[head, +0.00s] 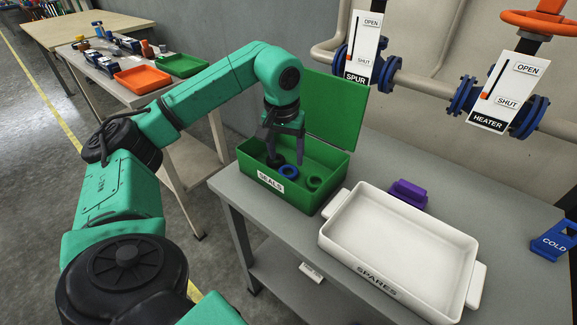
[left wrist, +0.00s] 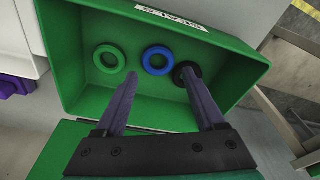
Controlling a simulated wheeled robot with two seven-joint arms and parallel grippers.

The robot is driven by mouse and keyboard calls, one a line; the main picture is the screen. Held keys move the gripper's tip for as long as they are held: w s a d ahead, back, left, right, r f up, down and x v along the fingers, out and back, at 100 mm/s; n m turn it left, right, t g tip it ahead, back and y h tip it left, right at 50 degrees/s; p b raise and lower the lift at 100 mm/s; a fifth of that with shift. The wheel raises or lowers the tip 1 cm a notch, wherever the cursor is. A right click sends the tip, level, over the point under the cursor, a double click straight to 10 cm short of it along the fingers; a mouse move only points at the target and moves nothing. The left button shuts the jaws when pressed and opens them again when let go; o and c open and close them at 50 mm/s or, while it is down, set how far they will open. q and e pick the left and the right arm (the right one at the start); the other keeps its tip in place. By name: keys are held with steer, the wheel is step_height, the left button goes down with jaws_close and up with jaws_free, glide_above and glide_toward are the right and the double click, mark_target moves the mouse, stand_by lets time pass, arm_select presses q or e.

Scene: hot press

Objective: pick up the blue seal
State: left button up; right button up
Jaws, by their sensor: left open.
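The blue seal (head: 283,173) is a ring lying flat in the green SEALS box (head: 300,201), between a green seal and a black seal. It also shows in the left wrist view (left wrist: 147,62). The green seal (left wrist: 97,58) lies to its left there; the black seal (left wrist: 177,70) lies to its right, partly hidden by a finger. My left gripper (head: 285,157) points down into the box, open and empty. In the left wrist view its fingertips (left wrist: 158,76) are spread on either side of the blue seal, apart from it. My right gripper is out of view.
The box's raised green lid (head: 338,110) stands behind my gripper. A white SPARES tray (head: 471,268) stands to the right, with a purple block (head: 407,194) behind it.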

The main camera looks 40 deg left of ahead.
mark_target(288, 166)
arm_select(q)
steer(key=f, duration=0.5)
steer(key=shift+w, duration=0.35)
steer(key=shift+r, duration=0.1)
steer(key=c, duration=1)
